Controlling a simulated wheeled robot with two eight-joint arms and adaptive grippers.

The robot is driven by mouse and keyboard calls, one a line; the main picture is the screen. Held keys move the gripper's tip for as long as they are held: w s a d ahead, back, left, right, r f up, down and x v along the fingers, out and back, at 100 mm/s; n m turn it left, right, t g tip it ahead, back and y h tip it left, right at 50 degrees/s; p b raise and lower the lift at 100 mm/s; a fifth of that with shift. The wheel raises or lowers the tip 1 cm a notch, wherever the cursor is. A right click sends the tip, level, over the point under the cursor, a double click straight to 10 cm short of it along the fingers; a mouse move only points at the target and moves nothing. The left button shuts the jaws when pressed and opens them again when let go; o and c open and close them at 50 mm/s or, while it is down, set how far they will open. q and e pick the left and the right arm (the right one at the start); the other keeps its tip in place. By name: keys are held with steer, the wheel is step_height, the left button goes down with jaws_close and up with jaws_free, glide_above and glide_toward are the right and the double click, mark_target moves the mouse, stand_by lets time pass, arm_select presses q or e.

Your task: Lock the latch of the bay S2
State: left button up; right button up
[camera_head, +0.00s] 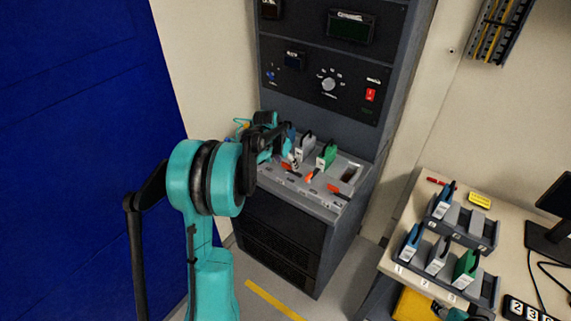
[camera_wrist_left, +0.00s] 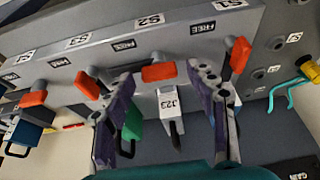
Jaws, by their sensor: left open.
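The S2 bay is marked by a label (camera_wrist_left: 150,20) on the sloped grey panel, with a FREE tag nearby. Its orange latch (camera_wrist_left: 158,72) lies nearly level across the picture in the left wrist view. A white module marked J23 (camera_wrist_left: 170,105) sits just below the latch. My left gripper (camera_wrist_left: 160,78) is open, with one finger on each side of the latch; contact cannot be told. In the head view my left gripper (camera_head: 272,140) is over the left part of the panel and partly hides it. A teal part (camera_head: 455,314), possibly of my right arm, shows at the bottom edge.
Neighbouring orange latches for S1 (camera_wrist_left: 240,53) and S3 (camera_wrist_left: 87,85) stand close to my fingers, at different tilts. A green module (camera_head: 327,155) and an empty slot (camera_head: 348,173) are further right. A desk (camera_head: 400,255) with module racks stands at right.

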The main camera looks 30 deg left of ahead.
arm_select(q)
steer(key=c, duration=1.2)
steer(key=shift+o, duration=0.2)
steer(key=shift+n, duration=0.3)
steer(key=n, duration=0.1)
steer(key=n+y, duration=0.1)
steer(key=n, duration=0.1)
steer(key=shift+d+n+y, duration=0.2)
steer(key=shift+n+y, duration=0.1)
steer(key=n, duration=0.2)
steer(key=n+g+y+p, duration=0.1)
steer(key=n, duration=0.1)
steer(key=shift+w+d+y, duration=0.1)
steer(key=shift+y, duration=0.2)
steer(key=n, duration=0.2)
steer(key=n+g+y, duration=0.1)
steer(key=n, duration=0.2)
steer(key=shift+w+g, duration=0.1)
steer(key=shift+g, duration=0.2)
steer(key=n+g, duration=0.1)
steer(key=n, duration=0.3)
steer(key=shift+w+y+p, duration=0.1)
steer(key=shift+y+p, duration=0.2)
steer(key=shift+p, duration=0.1)
steer(key=shift+n+g, duration=0.3)
steer(key=shift+n, duration=0.1)
